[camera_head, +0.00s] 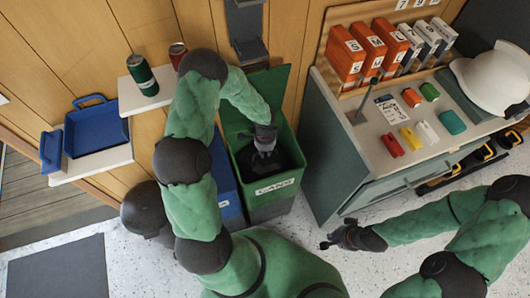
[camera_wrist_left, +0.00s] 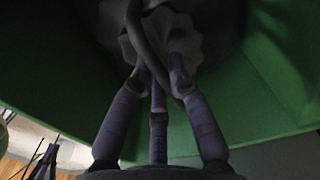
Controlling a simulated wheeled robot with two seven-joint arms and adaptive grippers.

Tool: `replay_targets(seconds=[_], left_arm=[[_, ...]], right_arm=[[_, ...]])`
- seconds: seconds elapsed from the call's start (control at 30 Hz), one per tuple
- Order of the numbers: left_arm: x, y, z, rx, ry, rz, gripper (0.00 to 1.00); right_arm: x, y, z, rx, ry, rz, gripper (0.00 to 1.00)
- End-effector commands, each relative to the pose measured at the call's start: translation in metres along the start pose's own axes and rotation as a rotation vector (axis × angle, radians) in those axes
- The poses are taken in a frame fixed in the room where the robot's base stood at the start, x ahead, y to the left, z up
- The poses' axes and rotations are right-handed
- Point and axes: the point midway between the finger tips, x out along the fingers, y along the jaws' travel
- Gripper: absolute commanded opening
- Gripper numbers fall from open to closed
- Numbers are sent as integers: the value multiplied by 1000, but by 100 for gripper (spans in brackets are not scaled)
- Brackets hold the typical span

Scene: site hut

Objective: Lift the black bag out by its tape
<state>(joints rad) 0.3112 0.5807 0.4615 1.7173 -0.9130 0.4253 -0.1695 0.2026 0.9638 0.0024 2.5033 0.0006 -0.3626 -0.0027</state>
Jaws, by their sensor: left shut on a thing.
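The black bag (camera_head: 286,159) sits inside the green bin (camera_head: 274,186) marked CANS, below the bin's rim. My left gripper (camera_head: 264,150) reaches down into the bin from above. In the left wrist view, my left gripper's fingers (camera_wrist_left: 160,85) are shut on the bag's dark tape loop (camera_wrist_left: 135,30), with the pale gathered neck of the bag (camera_wrist_left: 170,35) just beyond. The rest of the bag is in shadow or hidden by the hand. My right gripper (camera_head: 328,240) hangs to the right, apart from the bin; its fingers are too small to read.
A blue bin (camera_head: 228,195) stands against the left of the green one, partly hidden by my arm. The grey-green cabinet (camera_head: 320,160) is close on the right. A shelf (camera_head: 130,95) with green and red cans is at upper left. Speckled floor is clear in front.

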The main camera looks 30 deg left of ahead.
Motion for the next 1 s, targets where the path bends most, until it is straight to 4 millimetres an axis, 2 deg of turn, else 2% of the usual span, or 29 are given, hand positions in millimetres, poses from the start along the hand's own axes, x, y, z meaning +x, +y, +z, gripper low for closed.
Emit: replay_targets(seconds=[0.03,1.0], left_arm=[[-7,-1,0,0,1,-2,0],[-69,-1,0,-1,1,-1,0]], right_arm=[[-5,-2,0,0,0,0,0],[-48,-17,2,0,0,0,0]])
